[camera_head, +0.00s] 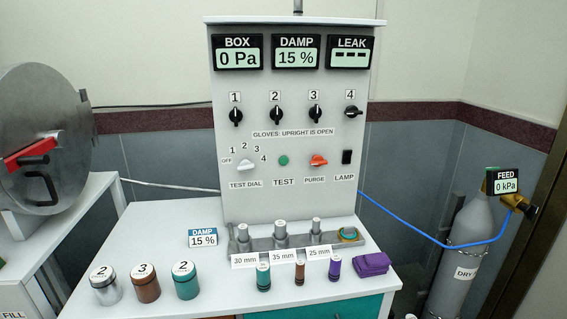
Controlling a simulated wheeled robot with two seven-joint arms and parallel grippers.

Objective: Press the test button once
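The green round test button (283,160) sits on the front of the grey upright panel (220,110), above the printed word TEST. Nothing covers it. The white test dial (246,164) is to its left, and the orange purge knob (318,160) is to its right. The LEAK display (350,52) shows dashes, the BOX display (238,52) reads 0 Pa, and the DAMP display (297,52) reads 15 %. Neither of my grippers shows in the head view.
Silver, brown and teal canisters (186,281) stand at the table's front left. A gas cylinder (468,250) stands right, joined by a blue hose (420,231). A round metal chamber (55,110) is left.

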